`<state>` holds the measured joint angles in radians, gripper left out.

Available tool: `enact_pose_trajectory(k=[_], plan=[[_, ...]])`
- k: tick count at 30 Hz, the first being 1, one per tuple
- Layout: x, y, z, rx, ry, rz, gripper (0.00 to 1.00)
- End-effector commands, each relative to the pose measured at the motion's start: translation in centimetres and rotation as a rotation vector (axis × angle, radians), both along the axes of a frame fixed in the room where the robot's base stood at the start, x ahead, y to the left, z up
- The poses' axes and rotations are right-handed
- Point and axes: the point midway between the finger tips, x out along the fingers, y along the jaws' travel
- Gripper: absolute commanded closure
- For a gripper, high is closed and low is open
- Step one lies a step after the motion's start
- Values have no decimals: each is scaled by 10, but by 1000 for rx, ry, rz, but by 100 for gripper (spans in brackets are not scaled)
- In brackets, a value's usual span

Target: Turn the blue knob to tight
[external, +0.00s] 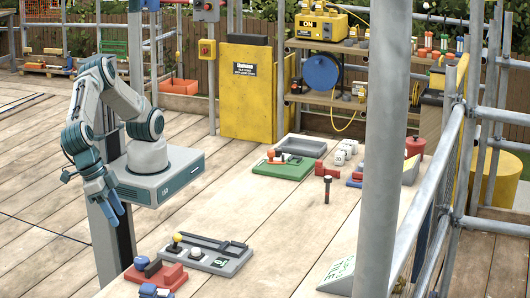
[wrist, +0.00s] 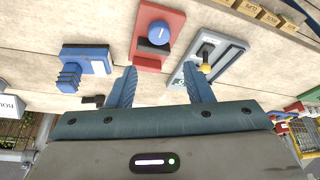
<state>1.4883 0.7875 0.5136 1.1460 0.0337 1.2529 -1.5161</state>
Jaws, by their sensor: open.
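The blue knob (wrist: 158,36) sits on a red base (wrist: 146,63) on the bench; a white mark shows on its top in the wrist view. In the external view the knob (external: 141,262) and its red base (external: 170,277) are near the bench's front left end. My gripper (external: 117,210) is open and empty, above and to the left of the knob, apart from it. In the wrist view the knob lies beyond and between the two blue fingers of the gripper (wrist: 160,76). I cannot read whether the knob is tight.
A grey plate (external: 215,256) with a yellow-knobbed lever (external: 177,238) stands right beside the red base. A blue clamp-like piece (wrist: 84,66) lies on its other side. A green tray (external: 284,170) and an upright hammer-like post (external: 327,190) stand farther along. A scaffold pole (external: 383,150) crosses the external view.

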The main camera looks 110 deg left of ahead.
Motion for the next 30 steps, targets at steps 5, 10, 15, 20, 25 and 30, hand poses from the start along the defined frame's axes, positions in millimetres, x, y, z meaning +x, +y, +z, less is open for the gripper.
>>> enact_pose_trajectory(k=[5, 10, 15, 20, 25, 30], plan=[[1, -1, -12, 3, -5, 4, 54], [12, 4, -39, 5, -6, 3, 54], [26, 10, -74, 5, -4, 3, 54], [36, 14, -102, 4, -5, 2, 54], [44, 17, -121, 1, -5, 2, 54], [46, 18, -128, -1, -5, 1, 54]])
